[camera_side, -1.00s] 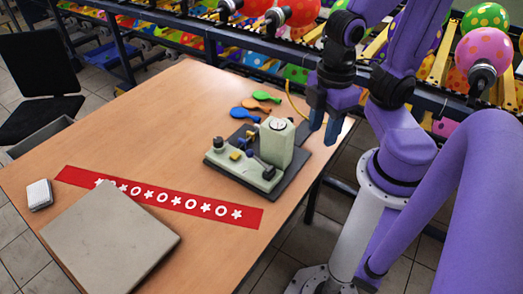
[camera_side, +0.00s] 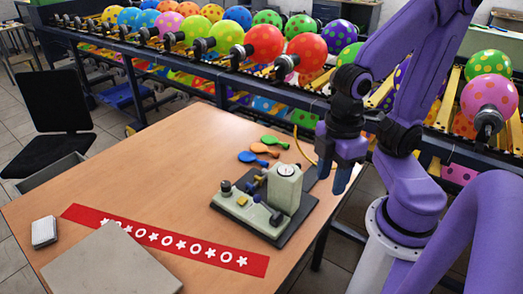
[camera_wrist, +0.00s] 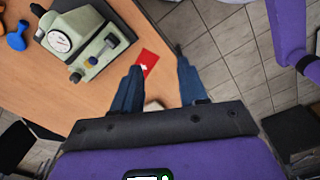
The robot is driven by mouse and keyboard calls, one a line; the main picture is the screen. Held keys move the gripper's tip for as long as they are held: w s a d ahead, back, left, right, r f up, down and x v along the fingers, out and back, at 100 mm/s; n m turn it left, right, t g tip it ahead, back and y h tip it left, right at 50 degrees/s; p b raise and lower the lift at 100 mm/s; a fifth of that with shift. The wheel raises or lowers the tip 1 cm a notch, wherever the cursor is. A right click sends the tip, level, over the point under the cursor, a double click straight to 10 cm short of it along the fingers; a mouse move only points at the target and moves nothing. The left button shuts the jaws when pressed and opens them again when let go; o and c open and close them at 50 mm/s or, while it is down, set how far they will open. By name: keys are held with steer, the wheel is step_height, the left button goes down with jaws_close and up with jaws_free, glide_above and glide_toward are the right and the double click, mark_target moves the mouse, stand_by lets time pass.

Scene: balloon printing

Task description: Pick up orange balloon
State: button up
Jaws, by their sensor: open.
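The orange balloon (camera_side: 265,148), small and flat, lies on the wooden table between a green balloon (camera_side: 275,141) and a blue balloon (camera_side: 252,158), behind the printing device. My gripper (camera_side: 337,178) hangs to the right of the balloons, near the table's right edge, apart from them. Its blue fingers are open and empty. In the wrist view the fingers (camera_wrist: 157,68) point past the device, with the blue balloon (camera_wrist: 15,38) at the upper left.
The grey-green printing device (camera_side: 285,188) stands on a dark base between the balloons and the table's front. A red patterned strip (camera_side: 160,239), a grey slab (camera_side: 110,266) and a small white box (camera_side: 44,231) lie farther left. A rack of inflated balloons (camera_side: 265,42) stands behind.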

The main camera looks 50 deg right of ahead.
steer(key=shift+o, duration=1.4)
steer(key=shift+w, duration=0.1)
